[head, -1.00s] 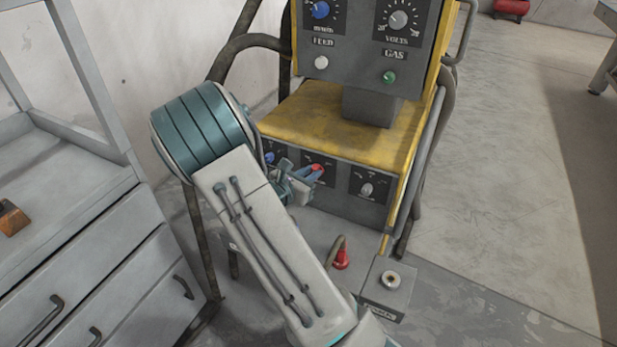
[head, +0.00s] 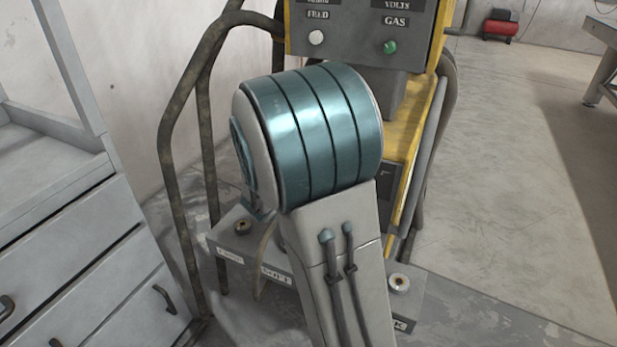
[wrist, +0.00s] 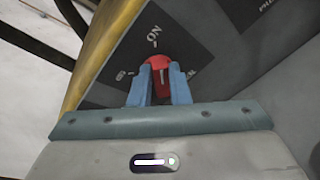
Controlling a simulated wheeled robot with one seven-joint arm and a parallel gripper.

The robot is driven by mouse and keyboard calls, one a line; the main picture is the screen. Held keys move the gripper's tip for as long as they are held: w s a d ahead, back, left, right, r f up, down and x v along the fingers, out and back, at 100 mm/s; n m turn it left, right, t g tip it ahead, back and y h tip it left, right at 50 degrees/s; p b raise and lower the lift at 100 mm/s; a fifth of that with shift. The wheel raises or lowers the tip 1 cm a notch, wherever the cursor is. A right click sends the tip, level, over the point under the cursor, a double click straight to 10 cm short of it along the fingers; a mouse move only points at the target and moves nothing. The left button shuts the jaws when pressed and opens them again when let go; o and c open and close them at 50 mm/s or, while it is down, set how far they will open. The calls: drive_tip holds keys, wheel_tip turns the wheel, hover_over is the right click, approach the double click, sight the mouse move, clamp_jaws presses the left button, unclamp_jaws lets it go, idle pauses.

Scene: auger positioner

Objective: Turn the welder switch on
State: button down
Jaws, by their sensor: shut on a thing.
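The welder switch is a red knob (wrist: 160,62) on a dark panel plate, seen in the wrist view.
A green knob (head: 390,47) and a white knob (head: 316,37) sit on the upper panel. A bent tube frame (head: 165,150) stands left of the welder. A grey drawer cabinet (head: 80,250) is at the left.

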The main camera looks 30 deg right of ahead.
drive_tip(key=shift+f, duration=0.1)
idle(0.3)
drive_tip(key=c, duration=1.4)
unclamp_jaws()
drive_tip(key=shift+o, duration=0.2)
drive_tip(key=p+v, duration=0.4)
drive_tip(key=v, duration=1)
